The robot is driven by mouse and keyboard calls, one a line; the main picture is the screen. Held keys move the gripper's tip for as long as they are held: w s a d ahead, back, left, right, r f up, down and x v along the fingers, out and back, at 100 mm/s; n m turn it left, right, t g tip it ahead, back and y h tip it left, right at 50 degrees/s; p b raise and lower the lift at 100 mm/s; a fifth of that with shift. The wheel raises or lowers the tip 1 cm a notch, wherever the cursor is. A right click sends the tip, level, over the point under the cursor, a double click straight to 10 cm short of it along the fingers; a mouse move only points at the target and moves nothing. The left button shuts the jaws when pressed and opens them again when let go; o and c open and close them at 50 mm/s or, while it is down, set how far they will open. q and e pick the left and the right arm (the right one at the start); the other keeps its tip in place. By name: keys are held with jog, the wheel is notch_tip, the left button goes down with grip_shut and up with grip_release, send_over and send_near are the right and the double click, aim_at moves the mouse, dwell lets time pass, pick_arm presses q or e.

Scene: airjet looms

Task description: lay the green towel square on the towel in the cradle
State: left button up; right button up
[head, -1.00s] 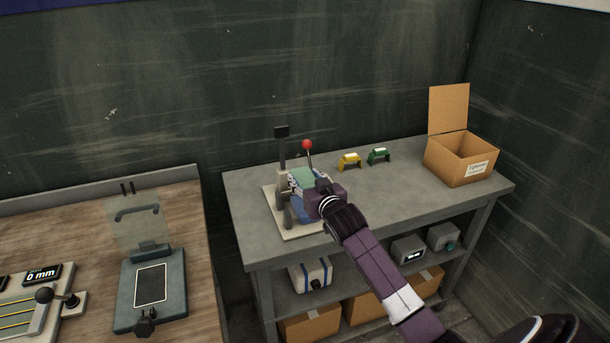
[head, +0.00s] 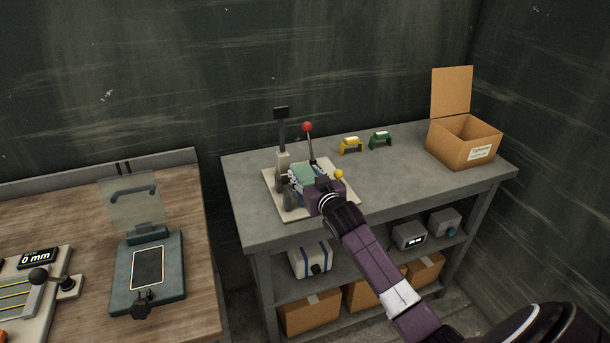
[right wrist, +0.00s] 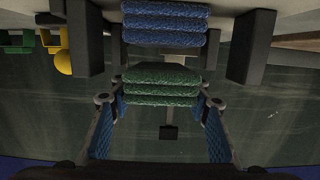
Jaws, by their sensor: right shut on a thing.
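The green towel (right wrist: 162,84) is a folded stack held between the blue-padded fingers of my right gripper (right wrist: 160,104). In the head view the green towel (head: 303,174) shows at the cradle, beside the dark post. My right gripper (head: 308,185) is shut on it, its arm coming from the lower right. A folded blue towel (right wrist: 164,24) lies in the cradle, between dark blocks in the wrist view, whose picture is upside down. A gap shows between the two towels there. The cradle stands on a pale base plate (head: 342,205). My left gripper is not in view.
A post (head: 282,130) and a red-knobbed lever (head: 307,127) rise at the cradle, with a yellow ball (head: 339,174) to the right. Yellow (head: 350,146) and green (head: 380,140) holders and an open carton (head: 462,148) stand behind and right. The table's right front is clear.

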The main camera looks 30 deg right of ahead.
jog(key=shift+f+b, duration=0.5)
jog(key=shift+f, duration=0.5)
